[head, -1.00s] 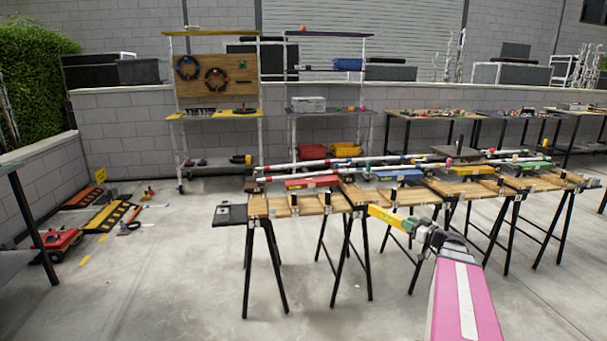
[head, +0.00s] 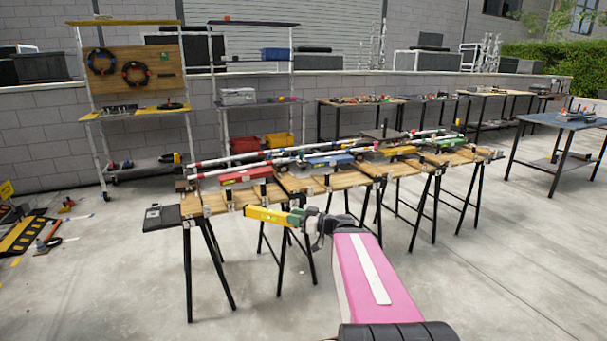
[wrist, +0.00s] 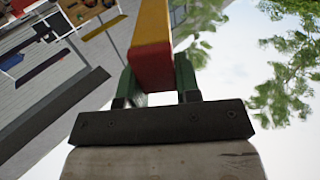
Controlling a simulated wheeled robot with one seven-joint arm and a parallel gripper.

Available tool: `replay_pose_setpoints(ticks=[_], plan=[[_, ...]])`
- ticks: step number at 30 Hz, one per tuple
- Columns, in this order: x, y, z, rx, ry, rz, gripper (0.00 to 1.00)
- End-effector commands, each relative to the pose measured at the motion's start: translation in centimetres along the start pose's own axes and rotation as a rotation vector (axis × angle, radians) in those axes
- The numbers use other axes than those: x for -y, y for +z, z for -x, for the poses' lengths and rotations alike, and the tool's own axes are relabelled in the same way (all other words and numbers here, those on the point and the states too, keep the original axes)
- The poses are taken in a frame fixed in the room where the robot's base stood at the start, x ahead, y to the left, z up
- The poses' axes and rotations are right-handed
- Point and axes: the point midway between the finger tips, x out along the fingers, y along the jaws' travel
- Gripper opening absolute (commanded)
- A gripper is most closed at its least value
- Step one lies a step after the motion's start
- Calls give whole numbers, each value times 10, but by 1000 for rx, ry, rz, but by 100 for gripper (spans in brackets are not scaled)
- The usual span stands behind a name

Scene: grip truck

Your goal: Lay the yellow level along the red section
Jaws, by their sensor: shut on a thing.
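The yellow level (head: 268,215) is held in my gripper (head: 298,217), in front of the long wooden bench and a little below its top in the head view. In the wrist view the level (wrist: 153,45), with a red end, sits between the two green fingers of my gripper (wrist: 152,85). The red section (head: 246,177) lies on the left part of the bench top (head: 196,203), behind and left of the gripper. A blue section (head: 328,162), a yellow one (head: 390,152) and a green one (head: 446,143) follow to the right.
Long white pipes (head: 300,150) run along the back of the bench. A dark plate (head: 162,217) sticks out at its left end. Black trestle legs (head: 210,265) stand below. A blue-topped table (head: 565,121) stands at right. The floor in front is open.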

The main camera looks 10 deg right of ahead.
Motion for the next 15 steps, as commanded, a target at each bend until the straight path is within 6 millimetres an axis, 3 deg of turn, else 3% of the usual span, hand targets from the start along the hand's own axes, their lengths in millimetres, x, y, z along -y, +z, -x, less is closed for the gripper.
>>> replay_pose_setpoints(ticks=[5,11,15], plan=[[-36,5,14,-2,53,0,3],[-109,17,54,-3,173,0,3],[-160,25,91,-3,263,1,3]])
